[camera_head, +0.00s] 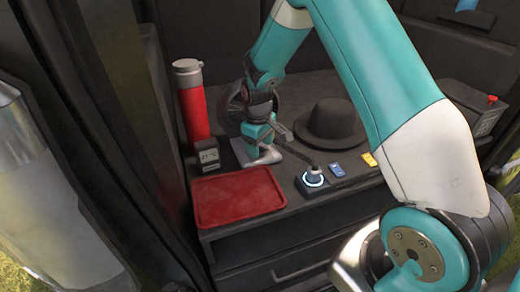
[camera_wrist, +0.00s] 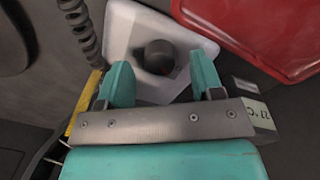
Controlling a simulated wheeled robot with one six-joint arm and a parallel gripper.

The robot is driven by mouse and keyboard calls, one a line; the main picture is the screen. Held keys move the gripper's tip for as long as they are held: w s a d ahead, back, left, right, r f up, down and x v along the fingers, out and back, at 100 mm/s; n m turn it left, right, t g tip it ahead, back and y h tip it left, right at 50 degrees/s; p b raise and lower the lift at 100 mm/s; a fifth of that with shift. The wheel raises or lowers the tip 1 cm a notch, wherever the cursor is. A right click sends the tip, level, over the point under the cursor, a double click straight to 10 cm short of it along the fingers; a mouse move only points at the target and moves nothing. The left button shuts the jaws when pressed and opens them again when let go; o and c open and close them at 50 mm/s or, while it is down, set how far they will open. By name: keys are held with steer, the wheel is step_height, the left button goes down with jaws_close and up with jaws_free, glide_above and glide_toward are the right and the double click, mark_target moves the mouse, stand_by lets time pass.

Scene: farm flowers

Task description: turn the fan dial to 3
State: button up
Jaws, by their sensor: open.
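The fan's pale base (camera_wrist: 125,30) fills the upper middle of the wrist view, with a dark round dial (camera_wrist: 157,54) on it. My gripper (camera_wrist: 161,70) is open over the base, with one teal finger to each side of the dial. I cannot tell whether the fingers touch it. In the head view my gripper (camera_head: 258,140) points down at the fan base (camera_head: 268,157), and the dial is hidden there. The fan's dark round head (camera_head: 233,107) shows partly behind my arm. The dial's setting cannot be read.
A red tray (camera_head: 240,196) lies in front of the fan. A red flask (camera_head: 193,105) and a small display (camera_head: 207,155) stand left. A black hat (camera_head: 331,122), a box with a glowing blue ring (camera_head: 313,179), a blue card (camera_head: 337,170) and a yellow card (camera_head: 369,159) are right.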

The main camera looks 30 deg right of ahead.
steer(key=shift+f, duration=0.8)
steer(key=c, duration=0.9)
steer(key=shift+r+m, duration=0.1)
steer(key=shift+m, duration=0.3)
steer(key=m+p, duration=0.1)
steer(key=m, duration=0.1)
steer(key=shift+m+p, duration=0.85)
steer(key=shift+m, duration=1.35)
steer(key=shift+w, duration=0.1)
